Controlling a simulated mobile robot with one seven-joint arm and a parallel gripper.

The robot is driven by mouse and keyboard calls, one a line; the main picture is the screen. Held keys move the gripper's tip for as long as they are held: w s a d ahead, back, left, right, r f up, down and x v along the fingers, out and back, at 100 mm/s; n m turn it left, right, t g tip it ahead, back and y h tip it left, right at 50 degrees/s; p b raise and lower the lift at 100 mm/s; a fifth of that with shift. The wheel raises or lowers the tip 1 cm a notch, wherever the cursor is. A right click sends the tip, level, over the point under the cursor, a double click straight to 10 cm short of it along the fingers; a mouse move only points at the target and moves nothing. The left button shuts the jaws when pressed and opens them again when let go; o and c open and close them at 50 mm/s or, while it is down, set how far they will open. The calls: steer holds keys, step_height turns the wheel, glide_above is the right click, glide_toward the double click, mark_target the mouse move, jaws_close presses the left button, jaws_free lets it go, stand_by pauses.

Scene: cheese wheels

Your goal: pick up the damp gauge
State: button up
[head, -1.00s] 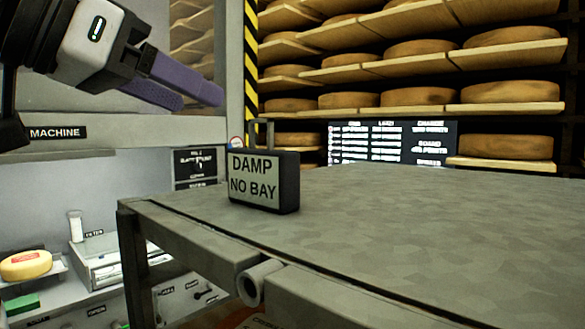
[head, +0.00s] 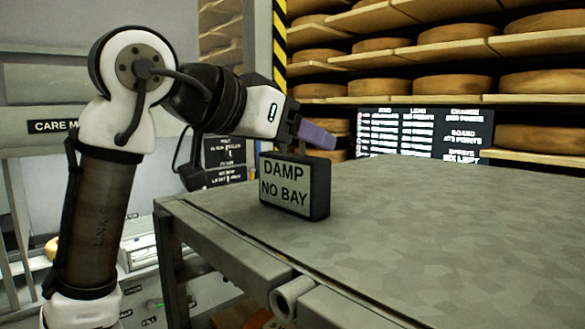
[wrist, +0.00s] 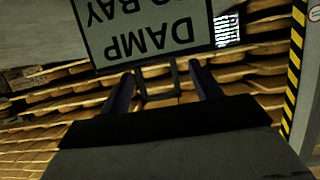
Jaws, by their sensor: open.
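The damp gauge (head: 294,187) is a dark box with a pale front panel reading "DAMP NO BAY". It stands upright near the left corner of the grey table (head: 430,215). In the wrist view the gauge (wrist: 145,35) appears upside down at the top. Its dark handle (wrist: 157,82) shows between the two open purple fingers (wrist: 163,92). I cannot tell whether they touch it.
Shelves of cheese wheels (head: 455,88) and a dark text board (head: 425,133) stand behind the table. A yellow-black striped post (head: 279,40) rises behind my gripper. The table top right of the gauge is clear.

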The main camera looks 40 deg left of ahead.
steer(key=shift+w+f, duration=0.25)
steer(key=shift+w, duration=0.35)
steer(key=c, duration=1.4)
steer(key=shift+r, duration=0.15)
